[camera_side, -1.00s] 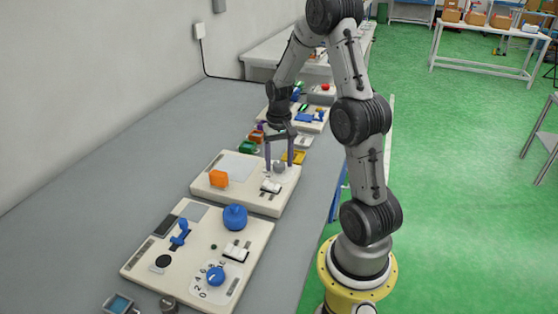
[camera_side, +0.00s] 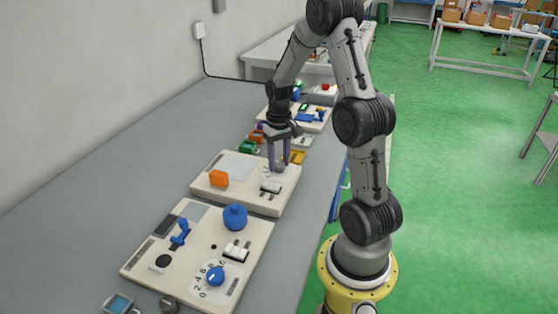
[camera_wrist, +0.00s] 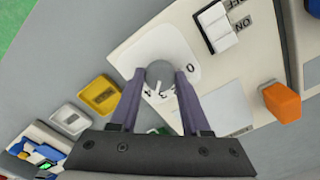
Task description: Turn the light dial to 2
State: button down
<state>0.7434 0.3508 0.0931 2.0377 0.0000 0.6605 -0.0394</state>
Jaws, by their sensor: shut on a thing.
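The light dial is a round grey knob (camera_wrist: 158,73) on a white numbered plate (camera_wrist: 178,47), with a white pointer mark on its lower side in the wrist view. A 0 shows to its right, and other numerals below it are partly covered and hard to read. My gripper (camera_wrist: 159,76) points down over the board, its two purple fingers on either side of the knob, shut on it. In the side view my gripper (camera_side: 279,167) stands at the far right part of the middle board (camera_side: 240,199), where the fingers mostly hide the knob.
Beside the dial is a white ON/OFF switch (camera_wrist: 217,27). An orange block (camera_wrist: 282,101) stands on the same board. Yellow (camera_wrist: 99,95) and white (camera_wrist: 71,118) pieces lie beyond the board. A nearer board (camera_side: 140,262) carries a blue dial (camera_side: 215,276) and a blue knob (camera_side: 235,217).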

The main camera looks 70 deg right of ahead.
aim_at(279, 164)
jog(key=n, duration=0.4)
jog(key=shift+n, duration=0.3)
jog(key=n, duration=0.4)
jog(key=shift+r+n, duration=0.1)
jog(key=shift+n, duration=0.2)
jog(key=shift+c, duration=1.8)
grip_release()
notch_tip(279, 164, up, 14)
